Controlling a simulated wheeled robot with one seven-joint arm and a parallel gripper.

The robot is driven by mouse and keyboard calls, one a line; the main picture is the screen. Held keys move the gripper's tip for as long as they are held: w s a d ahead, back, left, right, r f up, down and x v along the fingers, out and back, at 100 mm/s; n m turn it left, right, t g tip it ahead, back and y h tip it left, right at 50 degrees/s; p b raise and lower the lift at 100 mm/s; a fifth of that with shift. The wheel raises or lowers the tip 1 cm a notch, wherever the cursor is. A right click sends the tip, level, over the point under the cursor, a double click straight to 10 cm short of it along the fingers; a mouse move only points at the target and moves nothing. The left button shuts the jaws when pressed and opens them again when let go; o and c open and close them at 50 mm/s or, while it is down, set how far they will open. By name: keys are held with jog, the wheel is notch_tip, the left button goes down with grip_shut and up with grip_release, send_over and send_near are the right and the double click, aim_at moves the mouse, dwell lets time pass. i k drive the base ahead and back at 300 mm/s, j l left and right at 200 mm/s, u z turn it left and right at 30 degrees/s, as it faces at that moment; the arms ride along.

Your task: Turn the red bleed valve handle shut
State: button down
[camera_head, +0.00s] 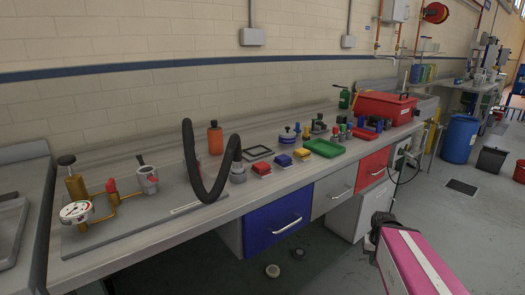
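A small red handle (112,185) stands up on the brass pipework (98,211) at the left of the bench, between a white-faced gauge (76,212) and a grey cylindrical fitting (147,181). A second small red part (153,180) shows on the grey fitting. The handle is small here, and I cannot tell its exact angle. A pink arm link with a white stripe (425,265), which looks like mine, enters at the bottom right. A dark part (376,228) is at its far end, well to the right of the pipework. No gripper fingers can be made out.
A black bent hose (190,160) rises right of the pipework. An orange bottle (215,138), coloured blocks, a green tray (326,148) and a red toolbox (385,107) stand along the bench (225,201). A blue drawer (278,222) is below. Floor in front is mostly clear.

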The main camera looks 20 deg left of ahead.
aim_at(110, 186)
jog(key=k+l, duration=0.55)
jog(key=l+u, duration=0.1)
jog(key=u, duration=0.35)
jog(key=k+l+u, duration=0.1)
jog(key=u, duration=0.4)
jog(key=k+u, duration=0.1)
jog(key=u, duration=1.25)
